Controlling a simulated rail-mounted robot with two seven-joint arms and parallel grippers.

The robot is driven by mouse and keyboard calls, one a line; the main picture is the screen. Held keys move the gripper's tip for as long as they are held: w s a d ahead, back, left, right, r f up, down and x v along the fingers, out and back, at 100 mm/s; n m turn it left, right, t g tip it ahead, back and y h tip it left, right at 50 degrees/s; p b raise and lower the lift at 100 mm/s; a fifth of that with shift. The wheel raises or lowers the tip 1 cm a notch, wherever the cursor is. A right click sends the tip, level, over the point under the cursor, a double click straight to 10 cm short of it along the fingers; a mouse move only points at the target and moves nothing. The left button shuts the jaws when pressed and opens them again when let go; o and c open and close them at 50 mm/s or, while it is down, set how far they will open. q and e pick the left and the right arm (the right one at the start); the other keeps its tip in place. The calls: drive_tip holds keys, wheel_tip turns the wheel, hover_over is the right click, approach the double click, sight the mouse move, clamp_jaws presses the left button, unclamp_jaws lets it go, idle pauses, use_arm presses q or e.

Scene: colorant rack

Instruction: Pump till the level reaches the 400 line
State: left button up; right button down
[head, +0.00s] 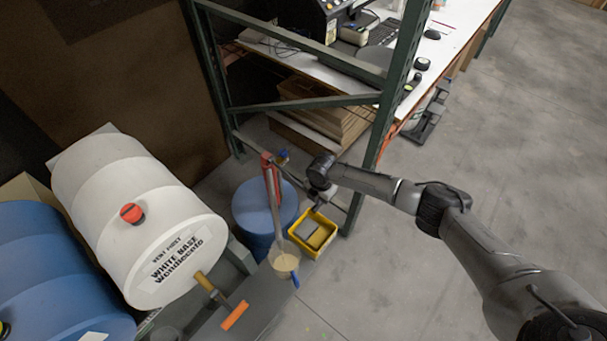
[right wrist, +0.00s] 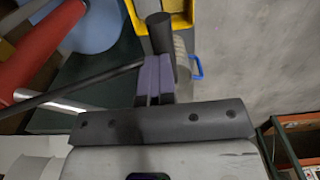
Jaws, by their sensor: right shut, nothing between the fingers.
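A red hand pump (head: 268,168) stands on a blue drum (head: 258,210); its red body also shows in the right wrist view (right wrist: 38,58). A thin dark lever (right wrist: 75,88) runs from the pump side toward my right gripper, with a black cylinder (right wrist: 160,33) just beyond the fingers. A clear jug (head: 285,260) with a blue handle (head: 295,280) holds beige liquid; its marks are too small to read. My right gripper (head: 318,204) is shut and empty, close to the black cylinder; touching or apart, I cannot tell. My left gripper is out of view.
A yellow bin (head: 330,238) with a grey item stands beside the jug. A white drum (head: 115,185) with an orange-handled tap (head: 235,315) lies at left, beside another blue drum (head: 45,275). Green rack posts (head: 385,110) stand behind. The floor at right is clear.

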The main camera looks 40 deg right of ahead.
drive_tip(key=shift+s+d+r+p, duration=0.1)
drive_tip(key=shift+s+r+p, duration=0.1)
drive_tip(key=shift+r+p, duration=0.4)
wheel_tip(320, 180, up, 14)
drive_tip(key=p, duration=1.2)
drive_tip(key=shift+p, duration=0.35)
drive_tip(key=shift+f, duration=0.1)
